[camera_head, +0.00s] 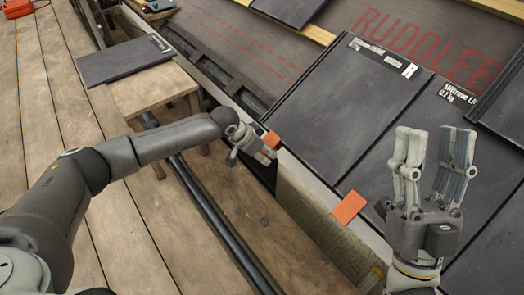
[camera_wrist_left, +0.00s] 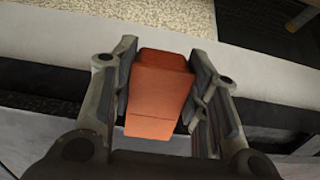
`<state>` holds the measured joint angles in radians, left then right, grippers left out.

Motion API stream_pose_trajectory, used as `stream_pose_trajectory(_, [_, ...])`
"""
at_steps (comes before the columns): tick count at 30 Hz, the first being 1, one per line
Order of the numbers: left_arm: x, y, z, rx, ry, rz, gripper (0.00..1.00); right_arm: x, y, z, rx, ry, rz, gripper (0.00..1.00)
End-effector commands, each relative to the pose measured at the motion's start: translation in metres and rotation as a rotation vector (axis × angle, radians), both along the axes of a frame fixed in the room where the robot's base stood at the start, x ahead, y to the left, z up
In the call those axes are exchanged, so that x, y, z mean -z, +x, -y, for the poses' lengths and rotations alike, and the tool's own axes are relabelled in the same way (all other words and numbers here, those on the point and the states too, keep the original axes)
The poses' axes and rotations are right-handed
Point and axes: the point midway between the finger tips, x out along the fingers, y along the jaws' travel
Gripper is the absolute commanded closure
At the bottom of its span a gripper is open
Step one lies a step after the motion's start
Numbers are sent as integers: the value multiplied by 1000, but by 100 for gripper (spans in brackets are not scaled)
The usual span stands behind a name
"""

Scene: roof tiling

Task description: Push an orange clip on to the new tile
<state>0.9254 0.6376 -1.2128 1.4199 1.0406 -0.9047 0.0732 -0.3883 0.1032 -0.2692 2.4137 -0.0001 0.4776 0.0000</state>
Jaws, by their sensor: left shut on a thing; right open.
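An orange clip (camera_wrist_left: 160,95) is between the fingers of my left gripper (camera_head: 262,146) in the left wrist view; the gripper is shut on it. The held clip also shows in the head view (camera_head: 271,140), near the lower left edge of a dark tile (camera_head: 335,108). Whether it touches that tile I cannot tell. A second orange clip (camera_head: 349,207) sits at the lower edge of the tiles, further right. My right gripper (camera_head: 436,135) is open and empty, above the tiles on the right.
A wooden stool (camera_head: 150,95) with a dark tile (camera_head: 122,60) on it stands at the left on the plank floor (camera_head: 40,110). A dark pipe (camera_head: 205,205) runs below the roof edge. Wooden battens and printed brown underlay (camera_head: 240,45) lie at the back.

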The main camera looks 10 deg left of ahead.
Motion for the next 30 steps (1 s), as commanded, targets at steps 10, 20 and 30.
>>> stream_pose_trajectory(10, [-2,2,2,0,0,0,100,6,9,-2,3,-17,-53,55])
stream_pose_trajectory(20, [-3,4,3,0,0,0,100,11,15,-2,8,-30,-95,55])
stream_pose_trajectory(30, [-4,5,4,0,0,0,100,16,22,-3,8,-43,-141,55])
